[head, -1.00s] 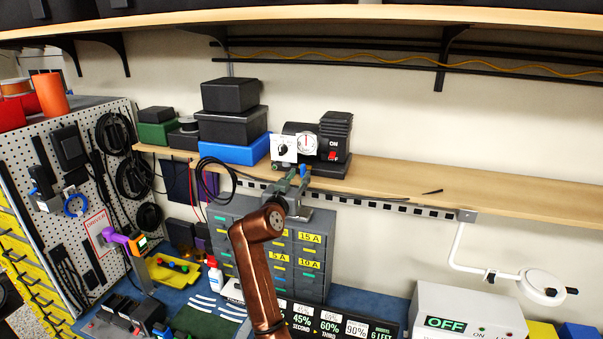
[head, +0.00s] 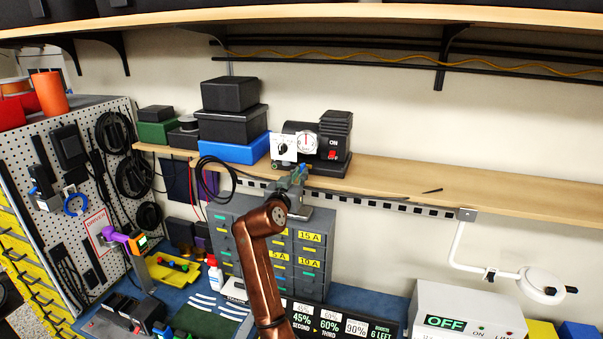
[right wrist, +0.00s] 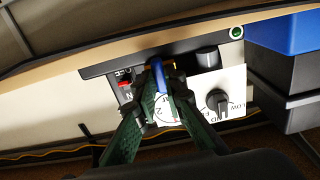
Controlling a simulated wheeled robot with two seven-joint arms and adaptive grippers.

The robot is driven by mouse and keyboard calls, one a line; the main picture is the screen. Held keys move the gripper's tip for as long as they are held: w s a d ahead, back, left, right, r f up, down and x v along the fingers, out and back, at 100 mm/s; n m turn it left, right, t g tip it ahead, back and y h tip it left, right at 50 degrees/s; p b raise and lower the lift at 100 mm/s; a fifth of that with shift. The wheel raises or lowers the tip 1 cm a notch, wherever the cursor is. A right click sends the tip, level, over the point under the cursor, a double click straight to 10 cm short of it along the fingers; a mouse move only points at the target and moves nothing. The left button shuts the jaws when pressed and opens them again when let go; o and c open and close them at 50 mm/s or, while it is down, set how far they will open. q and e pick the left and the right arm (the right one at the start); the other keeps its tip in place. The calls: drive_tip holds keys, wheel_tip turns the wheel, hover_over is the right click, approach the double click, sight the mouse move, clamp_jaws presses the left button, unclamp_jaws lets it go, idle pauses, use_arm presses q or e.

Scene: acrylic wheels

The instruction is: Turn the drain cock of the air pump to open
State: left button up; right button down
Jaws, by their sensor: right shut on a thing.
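The air pump (head: 336,128) stands on the wooden shelf, black, with a white dial panel, a round gauge and a red switch marked ON. Its small blue drain cock (head: 303,167) shows low on the front, below the gauge. In the right wrist view the blue lever (right wrist: 161,78) appears between the fingertips, with the gauge and dial panel behind, upside down. My right gripper (head: 299,173) has reached up from below and is shut on the blue lever. The fingers partly hide the cock, so its exact angle is hard to tell. My left gripper is not in view.
A blue box (head: 235,149) with black boxes on it stands left of the pump. A drawer cabinet (head: 310,262) stands below. A black cable loops near the shelf edge.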

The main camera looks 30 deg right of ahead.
drive_tip(key=shift+n+p, duration=2.1)
drive_tip(key=shift+n, duration=0.3)
